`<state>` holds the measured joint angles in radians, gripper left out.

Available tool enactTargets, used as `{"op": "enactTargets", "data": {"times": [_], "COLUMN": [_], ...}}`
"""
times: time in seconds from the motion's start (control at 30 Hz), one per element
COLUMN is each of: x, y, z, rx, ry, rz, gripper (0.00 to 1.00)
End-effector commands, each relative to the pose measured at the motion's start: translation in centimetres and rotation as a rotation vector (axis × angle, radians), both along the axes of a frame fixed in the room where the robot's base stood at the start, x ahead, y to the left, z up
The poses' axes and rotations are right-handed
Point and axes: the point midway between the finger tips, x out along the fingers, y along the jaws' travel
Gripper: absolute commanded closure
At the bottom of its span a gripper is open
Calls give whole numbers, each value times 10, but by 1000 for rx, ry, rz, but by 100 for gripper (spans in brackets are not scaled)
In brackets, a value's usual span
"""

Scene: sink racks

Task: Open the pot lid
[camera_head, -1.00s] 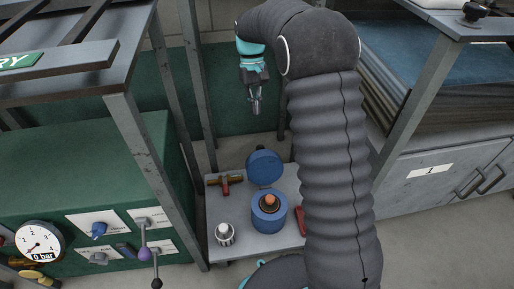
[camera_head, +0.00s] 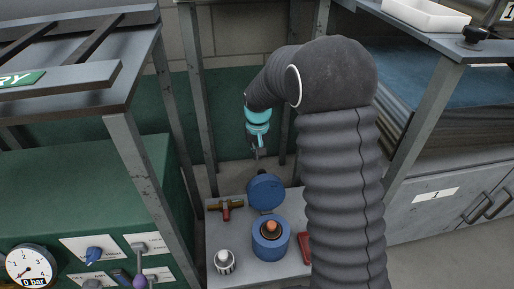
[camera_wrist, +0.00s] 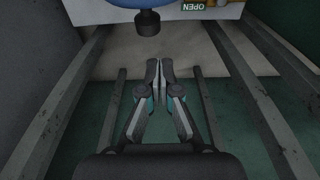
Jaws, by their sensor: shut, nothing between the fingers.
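A blue pot (camera_head: 270,244) stands on a small grey table, with an orange-brown piece (camera_head: 271,227) in its open top. Its round blue lid (camera_head: 266,190) stands raised, tilted up at the back of the pot. In the wrist view a blue rounded edge (camera_wrist: 125,3) with a dark knob (camera_wrist: 148,23) shows at the top, probably the lid. My gripper (camera_head: 256,154) is above and behind the lid, apart from it. In the wrist view the fingers of my gripper (camera_wrist: 159,65) are together and empty.
On the grey table (camera_head: 243,265) are a brass valve with a red handle (camera_head: 226,206), a white-topped cylinder (camera_head: 224,262) and a red object (camera_head: 305,248). Metal rack posts (camera_head: 203,90) flank my arm. A green control cabinet (camera_head: 70,190) stands left, a grey cabinet (camera_head: 440,205) right.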

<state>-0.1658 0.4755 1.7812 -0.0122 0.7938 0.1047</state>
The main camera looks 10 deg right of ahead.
Motion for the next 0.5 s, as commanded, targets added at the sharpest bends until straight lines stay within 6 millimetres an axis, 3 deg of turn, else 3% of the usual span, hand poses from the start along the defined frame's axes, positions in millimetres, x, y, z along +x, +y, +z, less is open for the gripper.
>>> {"op": "enactTargets", "data": {"times": [0.27, 0.5], "x": [4, -23], "y": [0, -1], "z": [-45, -38], "rx": [0, 0], "ry": [2, 1], "rz": [0, 1], "gripper": [100, 100]}}
